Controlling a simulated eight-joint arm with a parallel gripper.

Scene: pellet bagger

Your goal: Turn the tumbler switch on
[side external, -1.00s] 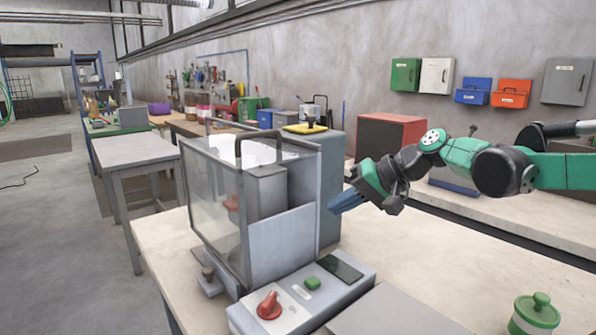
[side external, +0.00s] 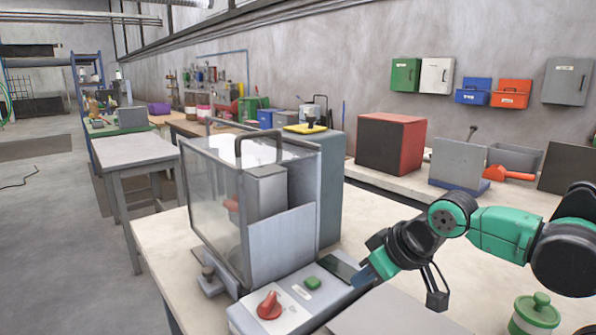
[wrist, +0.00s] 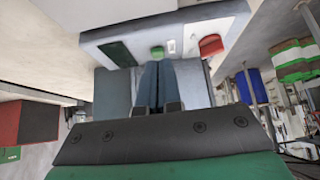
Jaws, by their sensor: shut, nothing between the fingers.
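The bagger's control panel (side external: 285,322) carries a red knob (side external: 269,305), a green button (side external: 312,283) and a dark display (side external: 340,267). A small pale plate (side external: 301,291) sits between knob and button; its detail is too small to read, and I cannot tell which control is the tumbler switch. In the wrist view the red knob (wrist: 210,45), green button (wrist: 158,52) and pale plate (wrist: 172,46) lie beyond the fingertips. My gripper (side external: 362,277) is shut and empty, with blue fingers at the display end of the panel, right of the button. The fingers also show in the wrist view (wrist: 157,80).
The clear-walled bagger housing (side external: 215,200) stands behind the panel, with a tall grey-green unit (side external: 330,180) beside it. A flat grey plate (side external: 395,312) lies right of the panel. A green-lidded jar (side external: 535,315) stands at the lower right.

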